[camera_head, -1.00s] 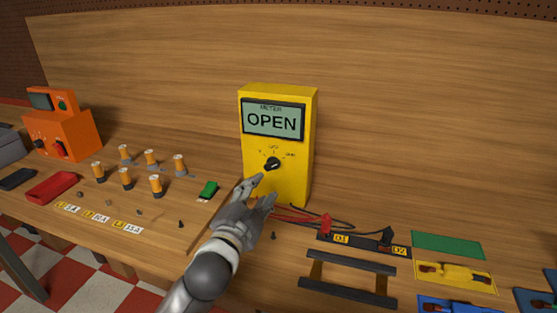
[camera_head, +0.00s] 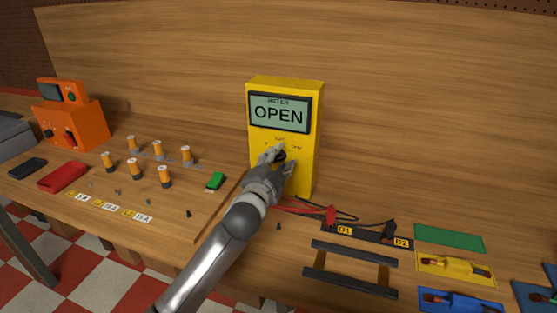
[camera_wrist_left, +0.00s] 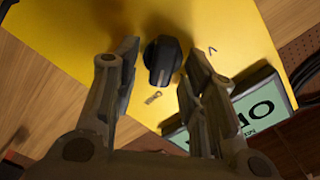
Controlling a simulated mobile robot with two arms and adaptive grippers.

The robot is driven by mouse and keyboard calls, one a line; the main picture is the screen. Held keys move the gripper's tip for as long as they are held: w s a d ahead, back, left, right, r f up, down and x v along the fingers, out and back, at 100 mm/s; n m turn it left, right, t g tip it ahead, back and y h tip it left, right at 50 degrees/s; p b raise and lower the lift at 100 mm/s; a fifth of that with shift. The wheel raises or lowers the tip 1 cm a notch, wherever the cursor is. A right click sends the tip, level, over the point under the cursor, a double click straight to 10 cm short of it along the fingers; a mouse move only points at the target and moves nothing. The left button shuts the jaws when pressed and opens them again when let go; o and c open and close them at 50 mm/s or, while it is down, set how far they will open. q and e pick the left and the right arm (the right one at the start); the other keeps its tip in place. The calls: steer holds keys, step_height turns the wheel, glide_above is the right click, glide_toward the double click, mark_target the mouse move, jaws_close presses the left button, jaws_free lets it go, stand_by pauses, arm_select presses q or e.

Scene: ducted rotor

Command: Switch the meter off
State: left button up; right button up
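The yellow meter (camera_head: 306,145) stands upright against the wooden back panel. Its display (camera_head: 279,113) reads "OPEN". Its black rotary knob (camera_head: 280,156) is partly hidden behind my left gripper (camera_head: 278,158) in the head view. In the left wrist view the knob (camera_wrist_left: 162,60) lies between the two open fingers of my left gripper (camera_wrist_left: 163,68), with a gap on both sides. I cannot tell exactly which mark the knob points to. My right gripper does not show.
Red and black test leads (camera_head: 331,214) lie right of the meter, near the D1/D2 strip (camera_head: 366,235). A black rack (camera_head: 350,268) lies in front. An orange device (camera_head: 76,124) is farther left.

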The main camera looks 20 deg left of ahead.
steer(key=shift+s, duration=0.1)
arm_select(q)
steer(key=shift+c, duration=0.8)
jaws_close()
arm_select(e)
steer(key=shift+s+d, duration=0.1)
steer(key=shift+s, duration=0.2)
arm_select(q)
steer(key=shift+n, duration=0.4)
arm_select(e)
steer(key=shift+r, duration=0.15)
arm_select(q)
steer(key=n+p, duration=0.1)
steer(key=n, duration=0.1)
steer(key=n+p, duration=0.1)
steer(key=n, duration=0.2)
steer(key=shift+a+r+n+p, duration=0.15)
steer(key=shift+r+n+p, duration=0.15)
steer(key=shift+p, duration=0.1)
steer(key=shift+a+f+n+p, duration=0.15)
steer(key=shift+n+p, duration=0.85)
steer(key=shift+n, duration=1.2)
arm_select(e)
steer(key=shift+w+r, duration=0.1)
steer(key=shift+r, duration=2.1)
